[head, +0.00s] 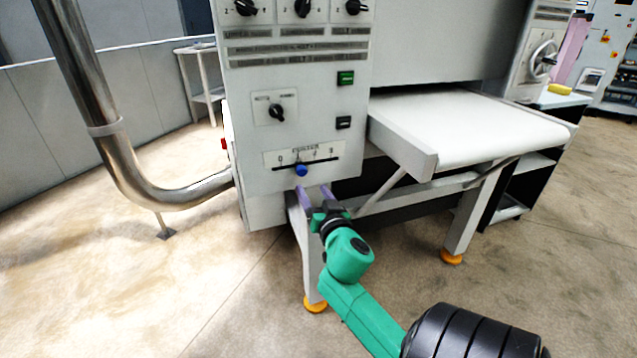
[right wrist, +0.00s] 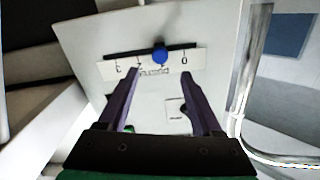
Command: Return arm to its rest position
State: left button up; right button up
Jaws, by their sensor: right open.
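My right arm (head: 350,285) is green and reaches up from the lower right to the front of the sheeter's control panel (head: 250,195). My right gripper (head: 313,192) has purple fingers and is open. It sits just below the blue slider knob (head: 301,170) in the head view. In the right wrist view, the gripper's fingers (right wrist: 160,75) are spread apart with nothing between them. The blue knob (right wrist: 159,56) shows beyond the fingertips, on its dark slot. In the head view the knob is near the left part of the scale. My left gripper is not in view.
A white conveyor bed (head: 490,128) extends right of the panel, on legs with orange feet (head: 315,306). A thick metal pipe (head: 115,150) curves into the panel's left side. Rotary knobs and green and black buttons (head: 345,78) are above the slider. The floor at left is clear.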

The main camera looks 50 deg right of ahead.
jog(key=shift+v, duration=1.9)
